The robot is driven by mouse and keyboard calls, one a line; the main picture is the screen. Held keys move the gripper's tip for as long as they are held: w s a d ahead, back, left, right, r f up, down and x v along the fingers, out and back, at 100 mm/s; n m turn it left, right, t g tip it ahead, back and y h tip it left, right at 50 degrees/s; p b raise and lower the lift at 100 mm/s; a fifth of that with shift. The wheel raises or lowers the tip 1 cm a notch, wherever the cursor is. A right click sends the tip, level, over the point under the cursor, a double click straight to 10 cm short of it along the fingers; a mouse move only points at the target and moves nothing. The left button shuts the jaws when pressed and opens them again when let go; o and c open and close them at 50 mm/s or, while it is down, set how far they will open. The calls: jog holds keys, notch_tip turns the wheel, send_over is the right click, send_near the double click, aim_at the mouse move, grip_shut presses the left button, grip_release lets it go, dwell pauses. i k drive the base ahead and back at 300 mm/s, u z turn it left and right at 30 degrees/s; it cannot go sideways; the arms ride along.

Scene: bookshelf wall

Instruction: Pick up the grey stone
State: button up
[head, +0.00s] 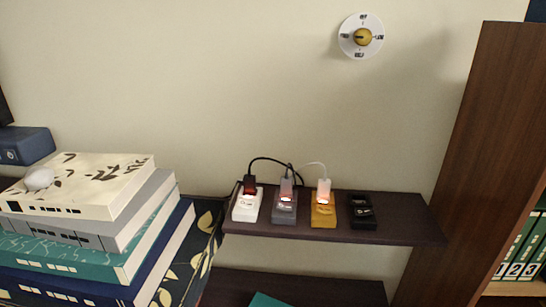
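A small rounded pale grey stone (39,179) lies on top of a stack of books at the left in the head view. It rests on the cream cover of the top book (110,172), which has dark leaf shapes, near that book's left end. My gripper is not in view.
Below the top book lie a grey book (147,206), a teal book (120,262) and a navy book (165,262). A dark shelf (405,228) to the right holds several small switch blocks with cables. A dial (362,37) is on the wall. A wooden upright (480,150) stands at right.

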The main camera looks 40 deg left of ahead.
aim_at(38, 177)
jog(key=u, duration=4.35)
jog(key=i, duration=1.9)
jog(key=z, duration=1.75)
